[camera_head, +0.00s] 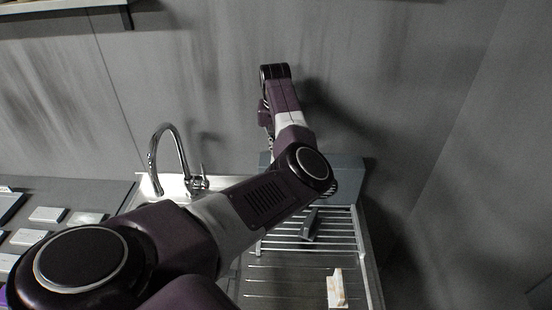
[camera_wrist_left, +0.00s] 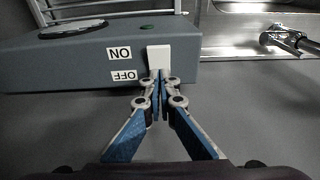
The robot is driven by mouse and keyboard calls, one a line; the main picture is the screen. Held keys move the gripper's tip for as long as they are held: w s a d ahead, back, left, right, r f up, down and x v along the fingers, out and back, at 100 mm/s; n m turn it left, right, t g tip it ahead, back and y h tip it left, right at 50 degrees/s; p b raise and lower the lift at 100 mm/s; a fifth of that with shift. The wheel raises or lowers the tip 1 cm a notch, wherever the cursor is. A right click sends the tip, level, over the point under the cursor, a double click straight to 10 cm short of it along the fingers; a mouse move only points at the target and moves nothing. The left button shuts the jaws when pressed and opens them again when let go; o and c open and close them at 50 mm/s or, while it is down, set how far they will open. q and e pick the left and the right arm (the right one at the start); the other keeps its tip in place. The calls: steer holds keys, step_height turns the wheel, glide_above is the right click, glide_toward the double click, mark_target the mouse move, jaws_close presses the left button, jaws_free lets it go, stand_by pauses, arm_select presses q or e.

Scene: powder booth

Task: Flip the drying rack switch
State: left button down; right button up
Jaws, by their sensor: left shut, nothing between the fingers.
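The drying rack's blue-grey switch box (camera_wrist_left: 80,62) fills the upper left of the left wrist view, with ON and OFF labels that appear upside down. A white square switch (camera_wrist_left: 158,57) sits at its right end, level mostly with the ON label. A small green light (camera_wrist_left: 147,28) shows above it. My left gripper (camera_wrist_left: 158,78) is shut and empty, its fingertips at the switch's lower edge; whether they touch, I cannot tell. In the head view the box (camera_head: 350,172) shows behind my left arm, which hides the switch. My right gripper is in neither view.
The drying rack (camera_head: 345,240) has metal bars, with a dark grey object (camera_head: 309,226) on it. A sink faucet (camera_head: 170,150) stands left of the rack. Flat pale pieces (camera_head: 47,214) lie on the left counter. A wall rises behind.

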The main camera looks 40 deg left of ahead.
arm_select(q)
steer(key=shift+r+p, duration=0.6)
steer(key=shift+r, duration=2.85)
steer(key=shift+f, duration=0.1)
